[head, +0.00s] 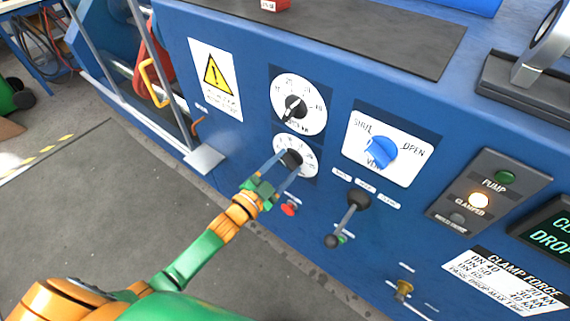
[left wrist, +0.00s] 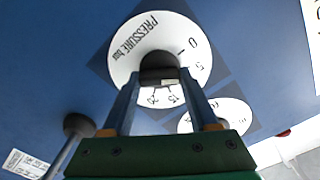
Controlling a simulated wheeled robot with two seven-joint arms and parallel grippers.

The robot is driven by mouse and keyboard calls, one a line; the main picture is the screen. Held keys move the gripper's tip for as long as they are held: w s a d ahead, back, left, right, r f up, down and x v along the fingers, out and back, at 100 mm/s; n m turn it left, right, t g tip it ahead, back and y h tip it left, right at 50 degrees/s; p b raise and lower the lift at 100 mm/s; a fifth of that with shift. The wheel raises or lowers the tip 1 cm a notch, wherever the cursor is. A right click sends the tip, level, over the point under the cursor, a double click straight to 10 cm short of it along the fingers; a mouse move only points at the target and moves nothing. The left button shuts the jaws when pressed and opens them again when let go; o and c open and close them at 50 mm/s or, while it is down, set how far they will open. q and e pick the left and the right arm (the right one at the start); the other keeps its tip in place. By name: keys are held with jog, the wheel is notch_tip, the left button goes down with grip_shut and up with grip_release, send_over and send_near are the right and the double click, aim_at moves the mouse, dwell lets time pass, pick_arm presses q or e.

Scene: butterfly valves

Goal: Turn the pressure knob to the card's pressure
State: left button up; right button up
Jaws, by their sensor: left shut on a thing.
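The pressure dial is a white round scale (head: 308,167) on the blue panel, below a second dial. In the left wrist view the scale (left wrist: 190,38) reads "PRESSURE bar", with 0, 5, 15 and 20 visible. Its dark knob (left wrist: 158,64) is between the fingers of my left gripper (head: 287,162), which is shut on it. The fingers cover part of the scale, and I cannot tell the exact setting. A white card (head: 505,283) headed "CLAMP FORCE" is at the lower right, with DN rows in kN and a pass-drop line; its small print is hard to read. My right gripper is out of view.
The clamp force dial (head: 299,91) sits just above. A blue valve selector (head: 381,152), marked SHUT and OPEN, is to the right. A black lever (head: 347,218) sticks out below it. The CLAMPED lamp (head: 479,200) is lit. A red button (head: 289,208) is near the gripper.

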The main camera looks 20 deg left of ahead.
pick_arm(q)
jog(key=m, duration=0.4)
jog(key=shift+m, duration=0.3)
jog(key=m+b, duration=0.1)
jog(key=m, duration=0.4)
jog(key=shift+f, duration=0.15)
jog(key=m+b, duration=0.1)
jog(key=m, duration=0.4)
jog(key=shift+m+b, duration=0.4)
jog(key=m+b, duration=0.1)
jog(key=m, duration=0.4)
jog(key=shift+m, duration=0.4)
jog(key=o, duration=1.4)
